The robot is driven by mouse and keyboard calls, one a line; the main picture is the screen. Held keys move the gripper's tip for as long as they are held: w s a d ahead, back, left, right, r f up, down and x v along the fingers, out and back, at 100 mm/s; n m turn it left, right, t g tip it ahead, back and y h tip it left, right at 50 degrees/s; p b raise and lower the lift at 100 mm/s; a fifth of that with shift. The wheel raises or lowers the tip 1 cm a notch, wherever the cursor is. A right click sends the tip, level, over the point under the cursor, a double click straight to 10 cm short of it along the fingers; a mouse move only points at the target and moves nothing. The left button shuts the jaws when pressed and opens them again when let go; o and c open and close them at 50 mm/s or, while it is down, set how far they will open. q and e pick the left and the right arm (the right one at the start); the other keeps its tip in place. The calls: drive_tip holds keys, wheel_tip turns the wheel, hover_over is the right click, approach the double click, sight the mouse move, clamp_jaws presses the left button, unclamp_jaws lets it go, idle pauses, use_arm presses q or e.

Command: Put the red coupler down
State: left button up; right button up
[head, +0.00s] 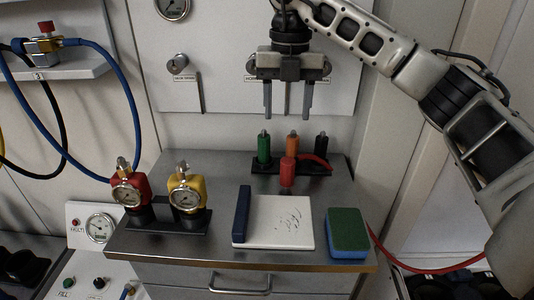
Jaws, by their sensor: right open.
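A short red cylinder (287,172), which looks like the red coupler, stands upright at the front of a dark rack (262,167) on the grey counter. A thin red curved piece (316,159) lies just to its right; I cannot tell whether they are joined. My right gripper (288,112) points down above the rack, its two fingers apart and empty, clear of the red cylinder. A red body with a gauge (130,190) stands in a dark holder (160,216) at the left. My left gripper is not in view.
Green (264,148), orange (292,145) and black (321,147) pieces stand in the rack. A yellow gauge body (187,193), white pad (285,222), dark blue bar (242,214) and green-blue sponge (346,232) occupy the counter (205,166). A red hose (430,270) hangs at the right.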

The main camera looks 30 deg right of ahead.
hover_over(288, 161)
drive_tip(key=f, duration=0.3)
drive_tip(key=f+b, duration=0.1)
drive_tip(key=f, duration=0.1)
drive_tip(key=shift+w+d, duration=0.1)
drive_tip(key=shift+w, duration=0.3)
wheel_tip(288, 161, down, 4)
drive_tip(key=shift+f, duration=0.55)
drive_tip(key=f, duration=0.1)
drive_tip(key=f+p, duration=0.1)
drive_tip(key=f, duration=0.2)
drive_tip(key=shift+s+f, duration=0.15)
drive_tip(key=shift+s, duration=0.25)
drive_tip(key=shift+f, duration=0.35)
drive_tip(key=c, duration=1.1)
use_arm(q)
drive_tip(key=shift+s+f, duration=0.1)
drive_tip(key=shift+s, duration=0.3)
use_arm(e)
clamp_jaws()
